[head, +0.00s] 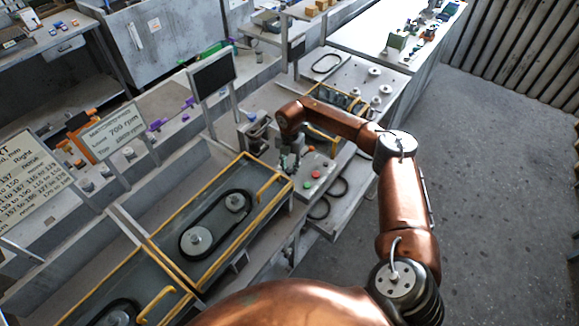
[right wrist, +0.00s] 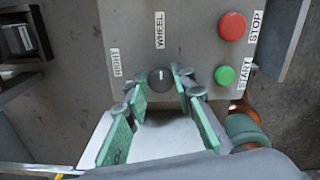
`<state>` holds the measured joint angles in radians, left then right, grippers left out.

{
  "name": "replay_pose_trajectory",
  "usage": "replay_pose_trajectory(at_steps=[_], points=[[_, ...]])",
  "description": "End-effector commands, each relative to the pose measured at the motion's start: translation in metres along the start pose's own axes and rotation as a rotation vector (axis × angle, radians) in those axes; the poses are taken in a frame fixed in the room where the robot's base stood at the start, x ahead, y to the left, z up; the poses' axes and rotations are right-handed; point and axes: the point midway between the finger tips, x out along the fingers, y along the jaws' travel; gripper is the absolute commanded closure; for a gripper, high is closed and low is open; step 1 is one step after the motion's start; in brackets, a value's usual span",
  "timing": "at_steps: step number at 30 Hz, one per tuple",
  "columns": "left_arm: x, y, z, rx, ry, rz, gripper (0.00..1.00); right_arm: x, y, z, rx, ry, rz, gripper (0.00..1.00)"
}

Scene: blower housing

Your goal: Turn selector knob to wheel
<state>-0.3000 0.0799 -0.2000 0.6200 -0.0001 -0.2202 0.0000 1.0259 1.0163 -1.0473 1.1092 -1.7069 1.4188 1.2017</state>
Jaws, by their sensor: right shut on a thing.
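The dark round selector knob (right wrist: 160,79) sits on a grey control panel (right wrist: 190,60) in the right wrist view. A small pale mark on it seems to point up toward the WHEEL label (right wrist: 160,30); a second label, RIGHT (right wrist: 116,63), is to its left. My right gripper (right wrist: 160,83) has its green-padded fingers on either side of the knob and is shut on it. In the head view my right gripper (head: 289,162) is at the panel (head: 317,167), and the knob is hidden. My left gripper is not in view.
Left of the panel in the head view, a yellow-edged housing (head: 215,273) holds a belt on two pulleys.

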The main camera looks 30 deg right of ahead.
Motion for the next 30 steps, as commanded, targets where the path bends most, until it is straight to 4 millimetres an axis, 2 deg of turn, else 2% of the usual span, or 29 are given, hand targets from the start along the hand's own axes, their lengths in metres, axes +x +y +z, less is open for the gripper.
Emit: replay_pose_trajectory(at_steps=[4,5,12,20,23,26,30], points=[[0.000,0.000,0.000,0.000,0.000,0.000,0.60,-0.003,0.001,0.003,0.003,-0.005,0.006,1.00],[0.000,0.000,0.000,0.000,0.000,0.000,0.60,-0.003,0.001,0.003,0.003,-0.005,0.006,0.75],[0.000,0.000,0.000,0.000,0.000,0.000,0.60,-0.002,0.001,0.001,0.000,-0.003,0.003,0.59],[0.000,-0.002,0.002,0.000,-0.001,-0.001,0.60,-0.001,0.000,0.001,-0.001,-0.001,0.001,0.59],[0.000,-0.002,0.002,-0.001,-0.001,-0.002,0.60,-0.007,0.001,0.001,-0.001,-0.002,0.002,0.59],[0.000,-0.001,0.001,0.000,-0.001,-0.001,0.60,-0.020,0.001,0.002,-0.001,-0.004,0.004,0.59],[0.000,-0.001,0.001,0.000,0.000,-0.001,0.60,-0.048,0.001,0.002,-0.002,-0.004,0.005,0.59]])
